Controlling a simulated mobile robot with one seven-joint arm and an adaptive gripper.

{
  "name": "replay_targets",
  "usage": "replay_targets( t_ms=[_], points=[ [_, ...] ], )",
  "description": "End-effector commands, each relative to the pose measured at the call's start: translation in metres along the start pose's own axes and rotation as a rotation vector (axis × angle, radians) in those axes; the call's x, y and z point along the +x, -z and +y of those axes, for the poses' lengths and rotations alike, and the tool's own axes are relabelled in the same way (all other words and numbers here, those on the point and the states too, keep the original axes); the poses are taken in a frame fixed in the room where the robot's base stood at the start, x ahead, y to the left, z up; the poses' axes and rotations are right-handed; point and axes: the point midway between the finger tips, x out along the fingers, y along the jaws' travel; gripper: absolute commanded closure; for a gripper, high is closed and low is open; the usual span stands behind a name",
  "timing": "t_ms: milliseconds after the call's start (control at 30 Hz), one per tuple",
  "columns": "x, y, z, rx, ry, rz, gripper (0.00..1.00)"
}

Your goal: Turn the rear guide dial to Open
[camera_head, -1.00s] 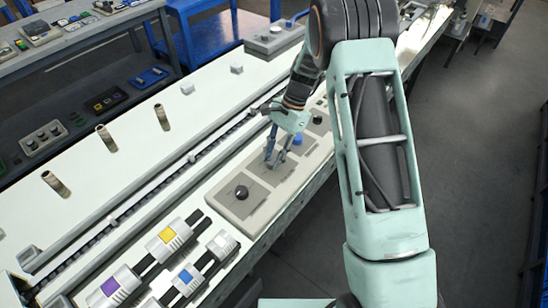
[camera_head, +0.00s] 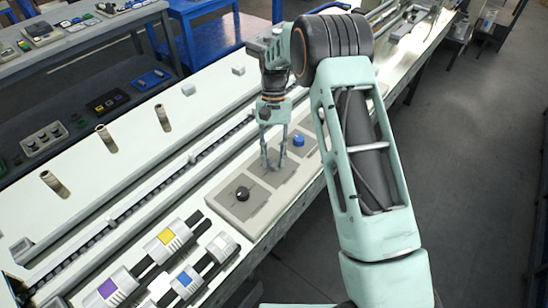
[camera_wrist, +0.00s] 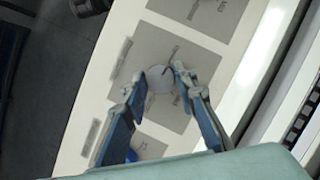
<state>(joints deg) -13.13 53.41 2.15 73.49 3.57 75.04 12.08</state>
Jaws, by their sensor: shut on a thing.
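My gripper (camera_head: 274,166) points down at the grey control panel (camera_head: 225,208), over the plate between a black dial and a blue dial. In the wrist view its two fingertips (camera_wrist: 160,72) are on either side of a pale round dial (camera_wrist: 158,84), shut on it. The dial sits on a grey square plate (camera_wrist: 178,118) with small lettering, too blurred to read. The fingers hide part of the dial, so I cannot tell its setting.
The black dial (camera_head: 242,193) stands on the nearer plate, and the blue dial (camera_head: 298,140) stands beyond my gripper. Coloured-label cylinders (camera_head: 170,238) lie at the lower left. Brown posts (camera_head: 106,138) stand on the white machine top.

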Motion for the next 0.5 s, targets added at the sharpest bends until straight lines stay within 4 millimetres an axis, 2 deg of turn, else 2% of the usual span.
replay_targets(
  t_ms=[500],
  points=[
    [0.0, -0.0004, -0.0011, -0.111, -0.045, -0.001, 0.98]
  ],
)
